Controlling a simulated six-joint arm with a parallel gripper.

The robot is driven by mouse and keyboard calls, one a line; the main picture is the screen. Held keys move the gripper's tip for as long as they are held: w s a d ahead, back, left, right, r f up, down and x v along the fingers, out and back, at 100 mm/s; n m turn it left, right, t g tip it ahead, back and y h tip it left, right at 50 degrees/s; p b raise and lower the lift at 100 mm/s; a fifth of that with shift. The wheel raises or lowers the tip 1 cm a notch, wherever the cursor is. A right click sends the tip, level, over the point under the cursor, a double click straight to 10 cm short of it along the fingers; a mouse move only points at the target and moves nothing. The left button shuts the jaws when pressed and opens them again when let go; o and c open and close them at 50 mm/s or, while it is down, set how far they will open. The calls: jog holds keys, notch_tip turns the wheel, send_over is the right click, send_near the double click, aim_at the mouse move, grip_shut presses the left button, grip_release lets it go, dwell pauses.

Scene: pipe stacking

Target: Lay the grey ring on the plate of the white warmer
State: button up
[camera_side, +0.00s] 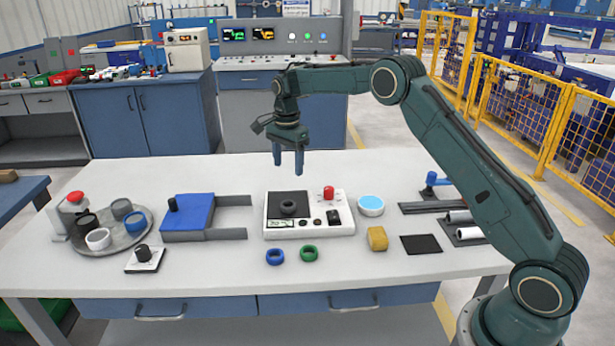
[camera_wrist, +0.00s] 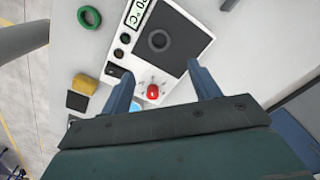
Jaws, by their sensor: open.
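The white warmer (camera_side: 343,228) stands in the middle of the table, with a dark plate (camera_side: 275,199) on top and a red knob (camera_side: 328,192) at its right. A dark grey ring (camera_side: 288,207) lies flat on the plate. The wrist view also shows the ring (camera_wrist: 159,40) on the dark plate (camera_wrist: 182,27). My gripper (camera_side: 288,172) is above the back of the warmer, pointing down. Its fingers are apart with nothing between them, and it does not touch the ring. In the wrist view the fingers (camera_wrist: 165,82) frame the warmer's red knob.
A blue ring (camera_side: 275,257) and a green ring (camera_side: 309,253) lie in front of the warmer. A yellow sponge (camera_side: 377,238) and a light-blue-topped round dish (camera_side: 371,205) are at its right. A round tray (camera_side: 121,241) with several cups and a blue box (camera_side: 188,213) stand left.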

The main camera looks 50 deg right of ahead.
dwell(0.4)
jog(key=s+a+r+n+t, duration=0.1)
jog(key=s+a+r+n, duration=0.25)
jog(key=s+r, duration=0.55)
jog(key=s+a+r+n+t, duration=0.25)
jog(key=s+r+n, duration=0.25)
jog(key=s+r, duration=0.35)
jog(key=s+a+f+n+t, duration=0.1)
jog(key=s+n, duration=0.3)
jog(key=s, duration=0.8)
jog(key=s+a+f+n+t, duration=0.1)
jog(key=s+n, duration=0.4)
jog(key=s, duration=0.7)
jog(key=shift+s+a+f, duration=0.35)
jog(key=shift+a+f, duration=0.1)
jog(key=shift+a, duration=0.4)
jog(key=shift+n, duration=0.25)
jog(key=shift+c, duration=0.2)
